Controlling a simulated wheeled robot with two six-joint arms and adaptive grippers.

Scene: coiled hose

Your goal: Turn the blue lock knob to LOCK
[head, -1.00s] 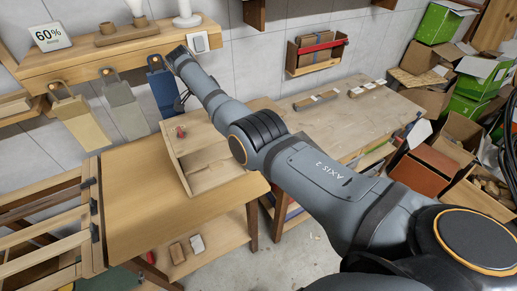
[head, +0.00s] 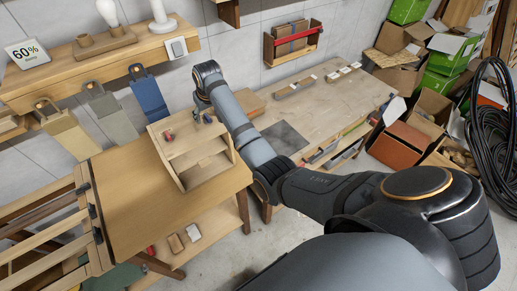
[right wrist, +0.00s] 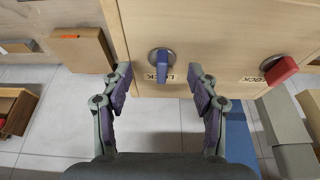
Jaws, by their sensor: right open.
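The blue lock knob (right wrist: 161,64) is a blue handle on a round grey base, set in the light wooden face of a small cabinet (head: 203,172). In the right wrist view its handle points down, with small lettering beside it. My right gripper (right wrist: 159,76) is open, with one finger on each side of the knob's handle and visible gaps to both. In the head view the right gripper (head: 202,117) is at the cabinet's back right corner, where the blue knob is hard to make out. My left gripper is not in view.
A red knob (right wrist: 280,70) with a LOCK label sits on the same face; it also shows in the head view (head: 168,136). The cabinet stands on a wooden table (head: 130,195). A workbench (head: 325,105) is behind my right arm. Cartons and a black hose coil (head: 492,135) are at right.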

